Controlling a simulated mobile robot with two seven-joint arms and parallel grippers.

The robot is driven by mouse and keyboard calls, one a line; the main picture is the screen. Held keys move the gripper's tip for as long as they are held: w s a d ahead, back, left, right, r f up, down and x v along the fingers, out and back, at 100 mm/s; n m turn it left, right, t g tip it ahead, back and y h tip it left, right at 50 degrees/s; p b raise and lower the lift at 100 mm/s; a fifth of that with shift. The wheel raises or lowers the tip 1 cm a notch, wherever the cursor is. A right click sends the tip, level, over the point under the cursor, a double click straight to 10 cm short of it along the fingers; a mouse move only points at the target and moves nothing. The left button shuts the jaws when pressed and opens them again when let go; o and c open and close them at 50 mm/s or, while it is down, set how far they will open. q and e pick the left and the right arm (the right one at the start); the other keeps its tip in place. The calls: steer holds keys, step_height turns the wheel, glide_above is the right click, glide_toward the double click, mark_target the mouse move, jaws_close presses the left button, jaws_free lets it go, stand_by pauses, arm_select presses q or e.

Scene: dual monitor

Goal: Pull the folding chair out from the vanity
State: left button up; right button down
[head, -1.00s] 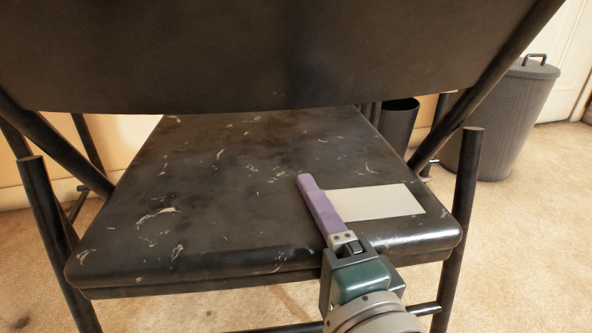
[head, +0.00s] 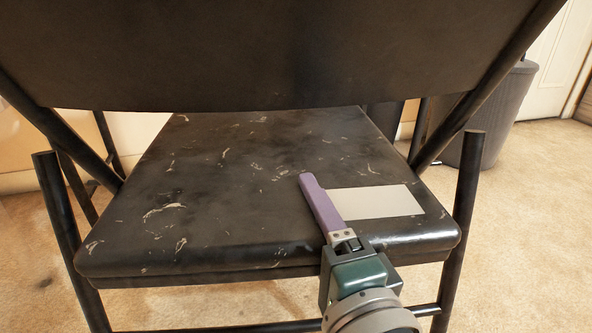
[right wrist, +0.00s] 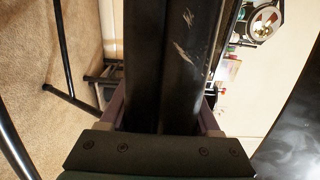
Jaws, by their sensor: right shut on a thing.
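The black folding chair fills the head view, with its backrest (head: 270,55) across the top and its scuffed seat (head: 230,190) below. A pale label (head: 375,202) lies on the right of the seat. My right gripper (head: 322,205) is at the seat's front edge, right of centre, with one purple finger flat on top. In the right wrist view the seat edge (right wrist: 172,65) stands between the two fingers (right wrist: 165,108), and the gripper is shut on it. The lower finger is hidden under the seat in the head view. My left gripper is not in view.
A dark ribbed bin (head: 492,115) stands on the carpet beyond the chair at the right, near a white door (head: 552,65). Carpet (head: 535,240) to the right of the chair is clear. Shelves with small items (right wrist: 255,25) show in the right wrist view.

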steer(key=shift+s+r, duration=0.1)
steer(key=shift+r, duration=0.15)
steer(key=shift+c, duration=2.2)
jaws_free()
steer(key=o, duration=0.4)
steer(key=shift+d+f, duration=0.1)
steer(key=shift+f, duration=0.1)
steer(key=shift+s, duration=0.15)
